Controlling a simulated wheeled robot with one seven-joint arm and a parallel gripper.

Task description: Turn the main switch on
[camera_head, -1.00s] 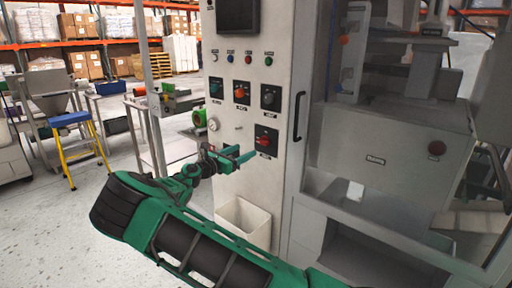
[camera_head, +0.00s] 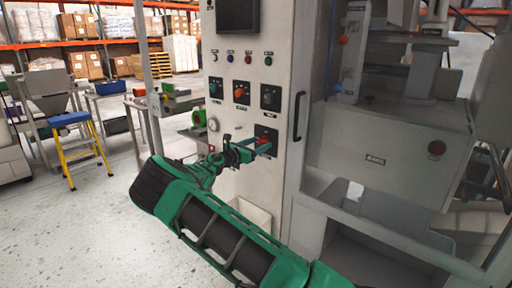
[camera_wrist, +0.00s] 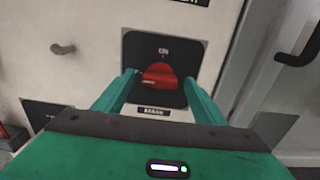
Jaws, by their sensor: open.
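The main switch is a red rotary knob (camera_wrist: 158,75) on a black square plate (camera_wrist: 182,49) with "ON" lettered above it. Its handle lies roughly sideways in the wrist view, with its narrow end to the left. In the head view the red knob (camera_head: 264,141) shows low on the white cabinet front. My gripper (camera_wrist: 160,82) is open, with one green finger on each side of the knob. I cannot tell whether the fingers touch it. In the head view my gripper (camera_head: 258,147) reaches the plate from the left and partly covers it.
Above are several other selector switches, an orange-red one (camera_head: 240,92) among them, and a dark screen (camera_head: 237,16). A black door handle (camera_head: 298,116) stands right of the panel. A white bin (camera_head: 247,216) is below. A small metal knob (camera_wrist: 62,49) sticks out left of the plate.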

